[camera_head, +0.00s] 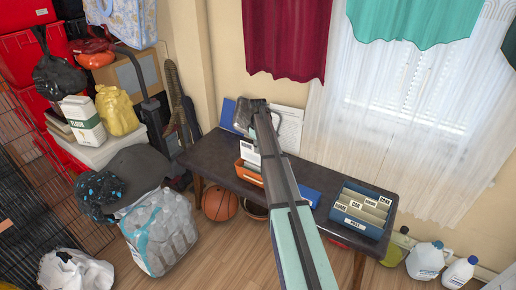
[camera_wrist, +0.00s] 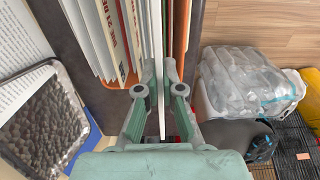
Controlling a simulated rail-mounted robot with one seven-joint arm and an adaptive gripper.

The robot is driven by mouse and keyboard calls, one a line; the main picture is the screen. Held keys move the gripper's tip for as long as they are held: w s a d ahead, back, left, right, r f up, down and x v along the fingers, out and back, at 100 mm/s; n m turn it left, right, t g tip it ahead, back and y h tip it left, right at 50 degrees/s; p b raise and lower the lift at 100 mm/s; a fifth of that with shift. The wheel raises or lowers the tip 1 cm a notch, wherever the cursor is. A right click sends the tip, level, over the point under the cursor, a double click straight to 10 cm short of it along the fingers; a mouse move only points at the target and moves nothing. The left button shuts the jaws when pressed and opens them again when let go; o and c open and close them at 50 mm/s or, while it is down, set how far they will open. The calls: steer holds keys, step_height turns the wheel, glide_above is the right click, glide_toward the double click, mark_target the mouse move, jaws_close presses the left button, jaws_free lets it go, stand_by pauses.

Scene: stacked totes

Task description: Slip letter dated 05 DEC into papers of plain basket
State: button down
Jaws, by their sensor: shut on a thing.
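My gripper (camera_wrist: 159,88) is shut on a thin white letter (camera_wrist: 158,45), seen edge-on in the wrist view; its date cannot be read. The letter stands among the upright papers (camera_wrist: 112,35) of an orange basket (camera_wrist: 122,82), with several sheets to its left and brown-orange dividers to its right. In the head view the orange basket (camera_head: 244,172) sits on the dark table, partly behind my arm, and my gripper's fingertips are hidden. A blue basket (camera_head: 352,223) with a front label and several tabbed folders stands at the table's right end.
The dark table (camera_head: 209,152) stands against the wall. A white printed sheet (camera_head: 291,125) leans at the back, and a blue flat item (camera_head: 310,195) lies between the baskets. A basketball (camera_head: 219,204) is below.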

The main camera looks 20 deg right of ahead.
mark_target(258, 159)
steer(key=shift+f+b, duration=0.5)
steer(key=shift+f, duration=2.95)
steer(key=c, duration=1.2)
jaws_free()
steer(key=shift+c, duration=0.2)
step_height(258, 159, up, 12)
steer(key=shift+r, duration=0.1)
